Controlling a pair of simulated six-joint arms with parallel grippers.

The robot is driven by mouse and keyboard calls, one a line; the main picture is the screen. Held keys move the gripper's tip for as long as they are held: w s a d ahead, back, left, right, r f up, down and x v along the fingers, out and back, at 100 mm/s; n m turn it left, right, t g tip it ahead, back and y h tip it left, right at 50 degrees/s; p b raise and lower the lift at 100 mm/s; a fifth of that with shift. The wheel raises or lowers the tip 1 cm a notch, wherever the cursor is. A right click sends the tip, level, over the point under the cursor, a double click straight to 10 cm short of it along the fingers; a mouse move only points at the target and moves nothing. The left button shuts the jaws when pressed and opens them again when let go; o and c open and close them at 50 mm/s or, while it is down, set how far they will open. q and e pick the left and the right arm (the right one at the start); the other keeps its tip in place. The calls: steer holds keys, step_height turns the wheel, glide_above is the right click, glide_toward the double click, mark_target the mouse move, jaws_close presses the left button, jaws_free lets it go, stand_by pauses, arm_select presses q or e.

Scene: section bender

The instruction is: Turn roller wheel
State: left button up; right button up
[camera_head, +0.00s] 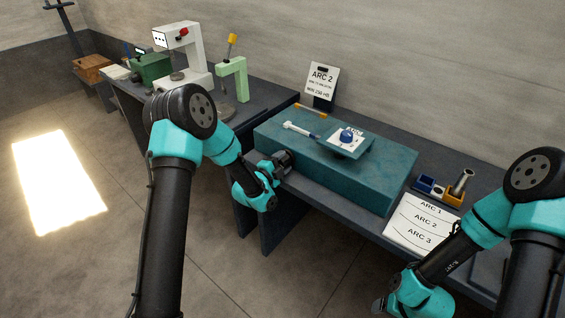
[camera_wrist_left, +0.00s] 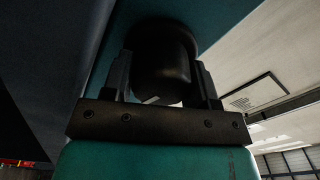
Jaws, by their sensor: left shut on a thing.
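The teal section bender (camera_head: 335,175) is a long block on the bench. A blue knob (camera_head: 346,137) on a white dial plate and a white-and-blue lever (camera_head: 300,131) sit on top. My left gripper (camera_head: 282,160) is at its front left side. In the left wrist view its fingers (camera_wrist_left: 163,88) are shut on a dark rounded grip (camera_wrist_left: 163,50), seemingly part of the roller wheel. The rest of the wheel is hidden behind the gripper. My right gripper (camera_head: 385,304) is low at the front right, away from the bender, and its fingers are unclear.
An ARC 2 sign (camera_head: 321,82) stands behind the bender. A sheet listing ARC 1, ARC 2 and ARC 3 (camera_head: 418,224) lies to its right, near a small organizer (camera_head: 440,190). A pale green stand (camera_head: 234,80) and a white machine (camera_head: 183,50) are at the left.

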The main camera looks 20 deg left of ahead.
arm_select(q)
steer(key=shift+m, duration=0.6)
steer(key=o, duration=0.9)
steer(key=shift+n, duration=0.3)
